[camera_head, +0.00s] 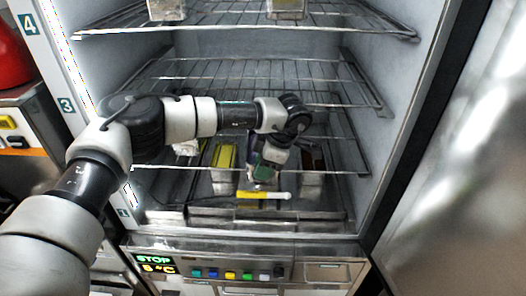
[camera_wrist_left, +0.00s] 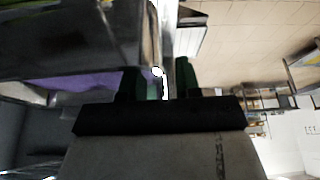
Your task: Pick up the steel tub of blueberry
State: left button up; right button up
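The steel tub with purple contents, which fits blueberry, (camera_head: 252,144) stands low inside the open freezer, mostly hidden behind my left gripper in the head view. In the left wrist view the steel tub (camera_wrist_left: 85,42) fills the upper left, with a purple strip along its lower edge. My left gripper (camera_head: 264,175) reaches down at the tub's front. My right gripper is in neither view.
A tub with yellow contents (camera_head: 224,156) stands left of the gripper, and one with dark red contents (camera_head: 313,160) stands right. A yellow-and-white stick-like thing (camera_head: 263,195) lies in front. Wire shelves (camera_head: 250,86) span above my arm. The freezer's side walls flank it.

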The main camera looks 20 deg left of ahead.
pick_arm(q)
jog(key=shift+d, duration=0.1)
jog(key=c, duration=0.6)
grip_shut()
jog(key=shift+r, duration=0.15)
